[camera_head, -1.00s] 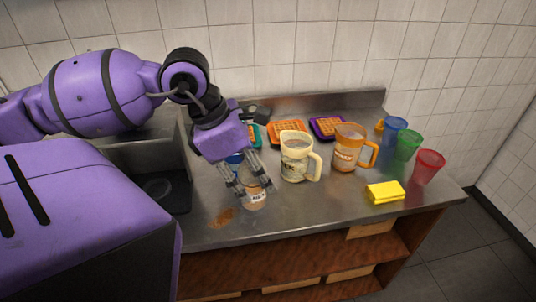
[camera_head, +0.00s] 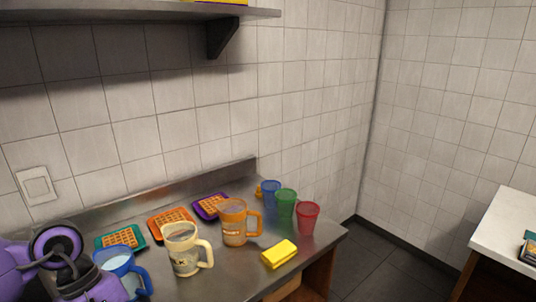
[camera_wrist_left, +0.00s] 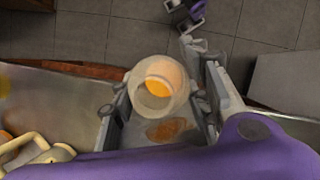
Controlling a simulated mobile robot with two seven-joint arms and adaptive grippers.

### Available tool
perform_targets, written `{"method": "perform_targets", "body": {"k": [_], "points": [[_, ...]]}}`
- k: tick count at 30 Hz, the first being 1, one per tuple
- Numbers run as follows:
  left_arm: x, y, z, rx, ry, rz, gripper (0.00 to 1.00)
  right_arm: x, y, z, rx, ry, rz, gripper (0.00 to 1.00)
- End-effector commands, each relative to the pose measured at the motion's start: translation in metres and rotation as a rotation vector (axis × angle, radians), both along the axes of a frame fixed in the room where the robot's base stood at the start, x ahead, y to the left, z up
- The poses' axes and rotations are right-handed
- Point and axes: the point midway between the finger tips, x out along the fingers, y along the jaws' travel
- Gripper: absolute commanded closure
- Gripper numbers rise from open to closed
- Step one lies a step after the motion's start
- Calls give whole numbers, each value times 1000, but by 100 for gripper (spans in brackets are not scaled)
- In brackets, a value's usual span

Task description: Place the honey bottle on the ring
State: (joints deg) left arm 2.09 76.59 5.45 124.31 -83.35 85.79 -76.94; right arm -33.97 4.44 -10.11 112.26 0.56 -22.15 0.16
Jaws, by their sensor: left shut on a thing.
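The honey bottle (camera_wrist_left: 155,100) is a clear round container with orange content, seen from above in the left wrist view. My left gripper (camera_wrist_left: 160,105) is shut on it, with a finger on each side. A brown-orange patch on the counter (camera_wrist_left: 167,130), probably the ring, shows just below the bottle in that picture. I cannot tell the height of the bottle above the counter. In the head view only my left wrist shows at the bottom left; its fingers, the bottle and the patch are out of frame. Purple and grey parts, possibly my right gripper (camera_wrist_left: 188,25), show at the wrist view's top.
A blue mug (camera_head: 122,272), a cream mug (camera_head: 183,252) and an orange mug (camera_head: 233,224) stand on the counter. Waffle trays (camera_head: 170,222) lie behind. Coloured cups (camera_head: 285,203) and a yellow sponge (camera_head: 279,254) are at the right.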

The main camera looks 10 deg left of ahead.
Motion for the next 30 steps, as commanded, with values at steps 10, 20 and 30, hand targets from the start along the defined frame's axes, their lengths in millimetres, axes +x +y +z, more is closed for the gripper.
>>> {"method": "perform_targets", "body": {"k": [10,20,30], "points": [[6,-49,-23,1,-15,-596,90,1,2,3,2,-1,7,60],[32,-92,-14,6,-15,-1038,90,1,-2,8,-7,-4,15,60],[81,-131,30,3,-13,-1215,90,4,0,14,-2,-12,13,60]]}}
